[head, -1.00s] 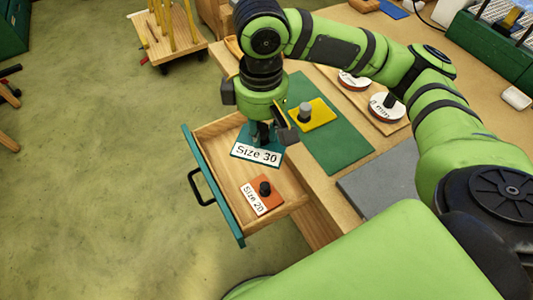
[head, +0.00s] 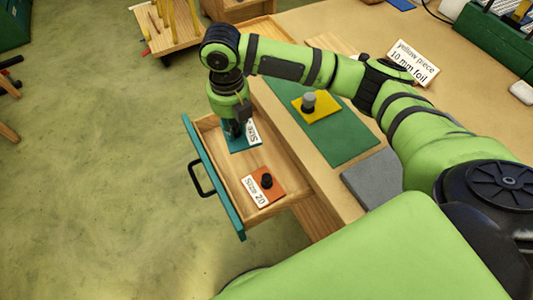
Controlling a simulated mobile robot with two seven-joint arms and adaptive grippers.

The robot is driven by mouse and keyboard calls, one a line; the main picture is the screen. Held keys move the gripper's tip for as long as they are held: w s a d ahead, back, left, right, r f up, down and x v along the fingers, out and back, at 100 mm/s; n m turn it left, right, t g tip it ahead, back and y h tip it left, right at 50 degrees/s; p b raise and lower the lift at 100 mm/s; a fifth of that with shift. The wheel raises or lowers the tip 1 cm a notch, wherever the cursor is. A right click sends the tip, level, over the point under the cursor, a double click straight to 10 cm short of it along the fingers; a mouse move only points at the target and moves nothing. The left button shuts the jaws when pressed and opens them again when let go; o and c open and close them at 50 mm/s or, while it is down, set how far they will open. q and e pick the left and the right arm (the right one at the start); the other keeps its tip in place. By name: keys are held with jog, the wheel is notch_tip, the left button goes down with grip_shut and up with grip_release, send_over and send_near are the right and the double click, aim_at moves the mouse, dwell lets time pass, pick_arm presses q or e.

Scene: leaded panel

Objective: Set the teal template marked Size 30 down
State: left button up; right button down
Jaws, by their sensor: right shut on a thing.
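The teal template (head: 240,145) is at the far end of the open wooden drawer (head: 222,172). Its white label (head: 252,131) is partly covered, with only part of the word Size readable, turned sideways. My right gripper (head: 234,130) is shut on the template from above, and its fingers are mostly hidden by the wrist. I cannot tell whether the template touches the drawer floor. An orange template (head: 276,190) with a black knob and a Size 20 label lies nearer in the same drawer, apart from the teal one. My left gripper is not in view.
A green mat (head: 345,145) with a yellow piece (head: 322,112) and its grey knob lies on the bench right of the drawer. A grey mat (head: 372,180) is nearer. A card (head: 413,62) reads yellow piece 10 mm foil. The drawer's near end beyond the orange template is bare.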

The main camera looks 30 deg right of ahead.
aim_at(239, 157)
jog(key=shift+w+f+n, duration=0.2)
jog(key=shift+f+n, duration=0.3)
jog(key=shift+n, duration=0.2)
notch_tip(239, 157, down, 10)
jog(key=shift+r+p, duration=0.15)
jog(key=shift+p, duration=0.45)
jog(key=shift+f, duration=0.25)
jog(key=c, duration=1.1)
grip_release()
jog(key=shift+o, duration=0.2)
